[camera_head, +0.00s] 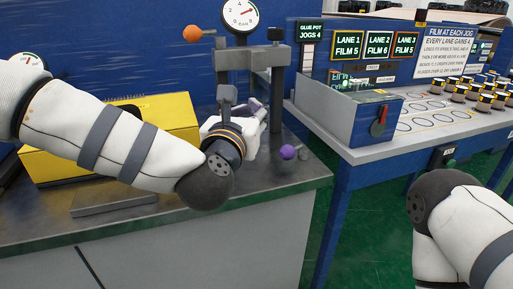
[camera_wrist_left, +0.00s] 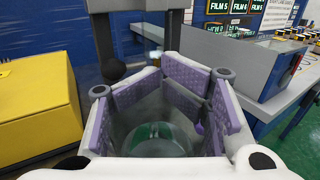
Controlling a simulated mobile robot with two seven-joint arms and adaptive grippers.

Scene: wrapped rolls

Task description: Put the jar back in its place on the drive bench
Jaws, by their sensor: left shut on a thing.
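My left gripper (camera_head: 256,118) is over the dark-topped bench (camera_head: 300,172) on the left, just in front of a grey upright frame. In the left wrist view its purple-padded fingers (camera_wrist_left: 160,105) close around a clear glass jar (camera_wrist_left: 157,138), whose round, greenish end shows between them. In the head view the jar is hidden or too small to make out behind my wrist and fingers. I cannot tell whether the jar touches the bench. My right arm shows at the lower right, but its gripper is out of view.
A purple ball (camera_head: 288,152) is right of my gripper. A yellow box (camera_head: 60,165) is behind my left arm. The blue bench at right holds a grey box (camera_head: 352,115) and several small jars (camera_head: 485,88).

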